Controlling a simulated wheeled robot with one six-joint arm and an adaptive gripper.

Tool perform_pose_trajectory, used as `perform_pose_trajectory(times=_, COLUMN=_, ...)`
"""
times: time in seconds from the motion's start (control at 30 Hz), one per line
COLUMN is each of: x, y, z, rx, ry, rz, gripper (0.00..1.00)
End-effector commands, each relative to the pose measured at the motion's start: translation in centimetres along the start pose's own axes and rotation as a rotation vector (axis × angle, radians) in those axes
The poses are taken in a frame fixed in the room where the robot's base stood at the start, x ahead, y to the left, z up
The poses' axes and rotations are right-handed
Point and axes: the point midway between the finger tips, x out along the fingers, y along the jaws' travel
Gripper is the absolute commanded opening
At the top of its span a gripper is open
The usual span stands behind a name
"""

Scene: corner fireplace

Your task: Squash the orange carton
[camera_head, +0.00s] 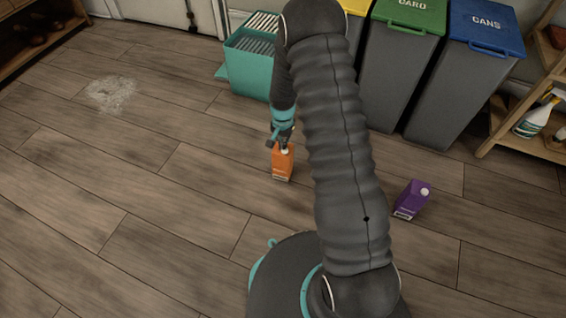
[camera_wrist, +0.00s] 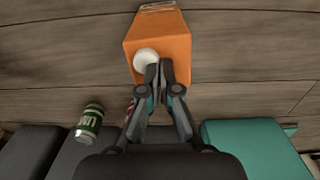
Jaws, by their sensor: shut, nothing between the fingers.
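The orange carton (camera_head: 283,163) stands upright on the wooden floor in the head view, with a white cap on its top. It also shows in the wrist view (camera_wrist: 158,32), seen from above with its white cap (camera_wrist: 146,59) close to the fingertips. My gripper (camera_head: 280,137) is directly above the carton, pointing down. In the wrist view my gripper (camera_wrist: 159,68) has its fingertips together beside the cap, over the carton's top. Nothing is between the fingers. I cannot tell whether the tips touch the carton.
A teal crate (camera_head: 249,62) and bins with green (camera_head: 410,14) and blue (camera_head: 486,25) lids line the back. A green can (camera_wrist: 89,122) shows in the wrist view. Wooden shelves (camera_head: 528,120) stand at right. The left floor is mostly clear.

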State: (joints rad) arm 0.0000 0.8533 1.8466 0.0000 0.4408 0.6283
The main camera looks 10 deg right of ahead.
Motion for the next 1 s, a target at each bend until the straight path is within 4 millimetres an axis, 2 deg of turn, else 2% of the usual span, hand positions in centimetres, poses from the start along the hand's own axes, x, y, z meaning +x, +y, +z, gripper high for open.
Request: perform_pose_trajectory(times=1.0, x=3.7, y=0.1, z=0.1, rx=0.000, ry=-0.002, rz=0.001, gripper=0.00)
